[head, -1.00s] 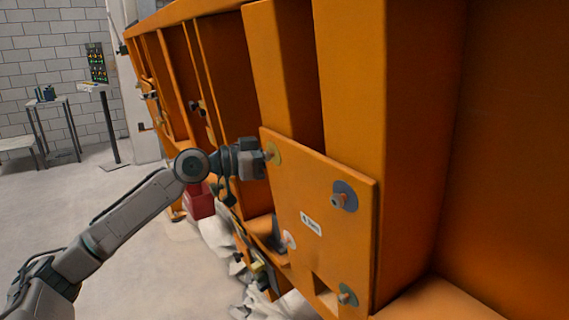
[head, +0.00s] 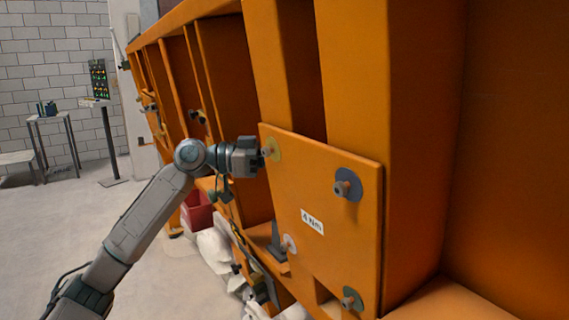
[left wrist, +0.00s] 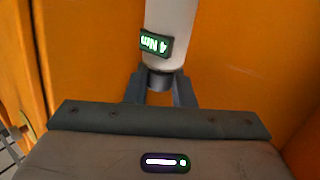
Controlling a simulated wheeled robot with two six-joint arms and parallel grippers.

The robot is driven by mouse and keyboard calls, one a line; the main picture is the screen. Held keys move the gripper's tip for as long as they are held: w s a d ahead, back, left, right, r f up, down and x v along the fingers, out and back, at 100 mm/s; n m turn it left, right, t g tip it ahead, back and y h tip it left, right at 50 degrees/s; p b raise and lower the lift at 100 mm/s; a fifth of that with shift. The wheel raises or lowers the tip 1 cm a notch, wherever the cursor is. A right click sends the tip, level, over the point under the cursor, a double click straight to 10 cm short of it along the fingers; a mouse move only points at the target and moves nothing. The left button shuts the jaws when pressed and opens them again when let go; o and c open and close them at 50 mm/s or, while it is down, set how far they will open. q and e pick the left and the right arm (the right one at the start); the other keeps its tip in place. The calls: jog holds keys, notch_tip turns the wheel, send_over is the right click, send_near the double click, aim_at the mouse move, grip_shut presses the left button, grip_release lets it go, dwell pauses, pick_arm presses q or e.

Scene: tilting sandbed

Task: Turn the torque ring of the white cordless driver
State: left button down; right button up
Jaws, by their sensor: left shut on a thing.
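The white cordless driver (left wrist: 168,22) shows in the left wrist view as a white cylinder with a small lit green display reading 4 Nm, upside down. Its dark torque ring (left wrist: 159,80) is at the near end, between my left gripper's fingers (left wrist: 160,92). My left gripper is shut on this ring. In the head view my left gripper (head: 262,153) is at the upper left corner of an orange panel (head: 345,245), beside a bolt with a yellow washer (head: 274,149). I cannot make out the driver in the head view. My right gripper is out of view.
The panel bears a 4 Nm label (head: 312,221) and bolts with coloured washers, one blue (head: 348,185). Tall orange ribs (head: 350,90) rise behind it. White sacks (head: 213,247) and a red bin (head: 197,212) lie below.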

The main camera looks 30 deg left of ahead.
pick_arm(q)
jog(key=shift+f+g, duration=0.15)
jog(key=shift+g, duration=0.15)
jog(key=shift+m, duration=0.3)
jog(key=shift+m+g+h+b, duration=0.4)
jog(key=shift+m+g+h, duration=0.15)
jog(key=shift+g, duration=0.25)
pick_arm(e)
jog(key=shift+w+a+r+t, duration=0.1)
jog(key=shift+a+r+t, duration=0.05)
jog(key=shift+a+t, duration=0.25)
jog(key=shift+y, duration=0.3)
pick_arm(q)
jog(key=c, duration=1.3)
grip_release()
jog(key=shift+w, duration=0.1)
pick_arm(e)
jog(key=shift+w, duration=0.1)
pick_arm(q)
jog(key=shift+a, duration=0.15)
